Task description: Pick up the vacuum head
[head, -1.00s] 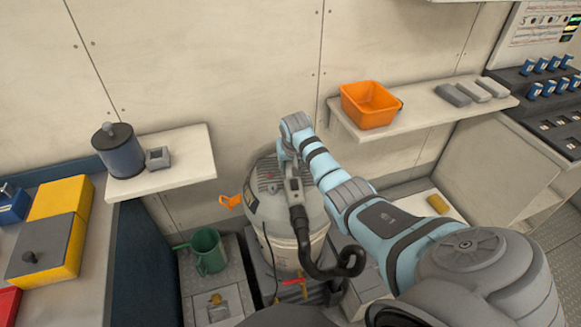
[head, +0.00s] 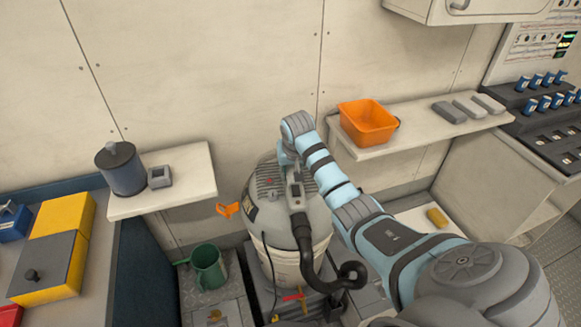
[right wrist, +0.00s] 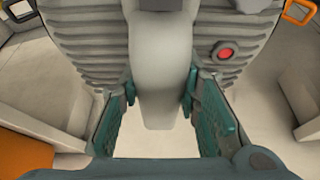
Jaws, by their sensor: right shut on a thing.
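In the head view my own wrist hides most of that grip. A black hose (head: 340,277) hangs at the front. My left gripper is not in view.
An orange bin (head: 367,121) sits on the right wall shelf (head: 420,128), close to my right arm. A left shelf (head: 185,187) holds a blue-grey canister (head: 121,170). A green pail (head: 208,268) stands left of the drum. An orange latch (head: 228,210) sticks out beside the vacuum head.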

